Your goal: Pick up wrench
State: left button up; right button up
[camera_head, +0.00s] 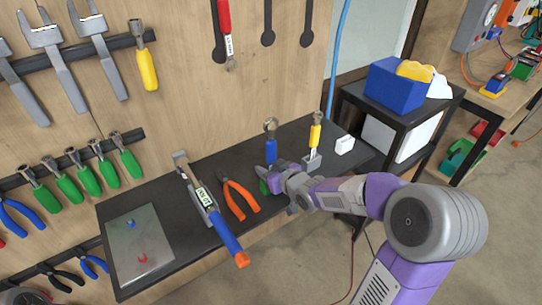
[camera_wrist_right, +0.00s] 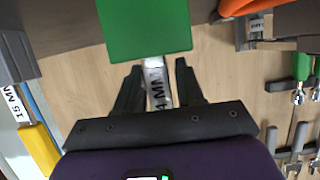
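A tool with a green handle (camera_wrist_right: 145,30) and a metal shank labelled "4 MM" (camera_wrist_right: 157,85), possibly "14 MM", shows in the right wrist view. It looks like the wrench, but its head is hidden. The fingers of my right gripper (camera_wrist_right: 160,80) stand on either side of the shank, with a gap visible on the right side, so the gripper looks open. In the head view, my right gripper (camera_head: 270,178) is low over the dark bench, and a bit of green (camera_head: 264,186) shows beside it.
Orange pliers (camera_head: 240,198), a blue-and-orange tool (camera_head: 224,232), a blue-handled tool (camera_head: 271,149) and a yellow-handled tool (camera_head: 315,134) are close by on the bench (camera_head: 185,240). A metal plate (camera_head: 139,243) lies at left. A blue bin (camera_head: 392,87) stands at right.

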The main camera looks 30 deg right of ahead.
aim_at(273, 145)
grip_shut()
notch_tip(273, 145, up, 10)
jog(key=p, duration=0.5)
jog(key=shift+p, duration=0.4)
